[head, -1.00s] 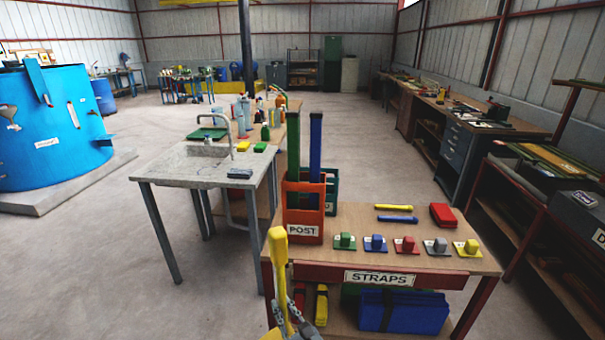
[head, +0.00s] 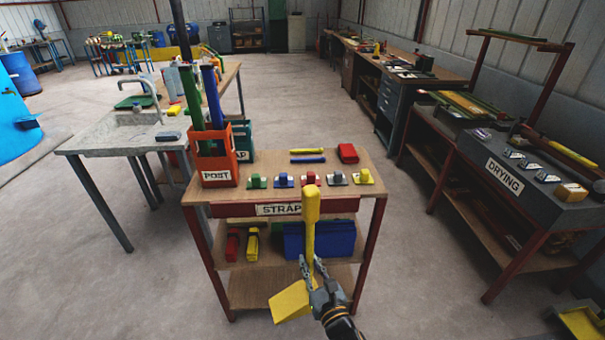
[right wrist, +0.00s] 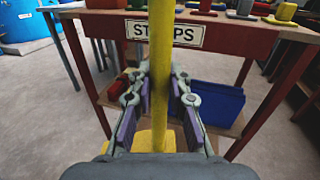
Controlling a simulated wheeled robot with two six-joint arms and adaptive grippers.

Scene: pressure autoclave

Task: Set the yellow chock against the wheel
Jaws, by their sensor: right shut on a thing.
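The yellow chock (head: 291,303) has a wedge-shaped block at its lower end and a long upright handle (head: 310,222) with a thicker top. My right gripper (head: 314,268) is shut on the handle, above the block, and holds the chock in front of the straps table. In the right wrist view, the yellow handle (right wrist: 161,60) runs upright between the two fingers, and part of the block (right wrist: 148,141) shows below. I see no wheel in either view. My left gripper is not in view.
The straps table (head: 375,215) stands close ahead, with colored blocks on top and a blue case (head: 335,241) on its shelf. The drying bench (head: 560,205) is at right. A yellow object (head: 582,323), cut off, sits at the bottom right. Floor between is clear.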

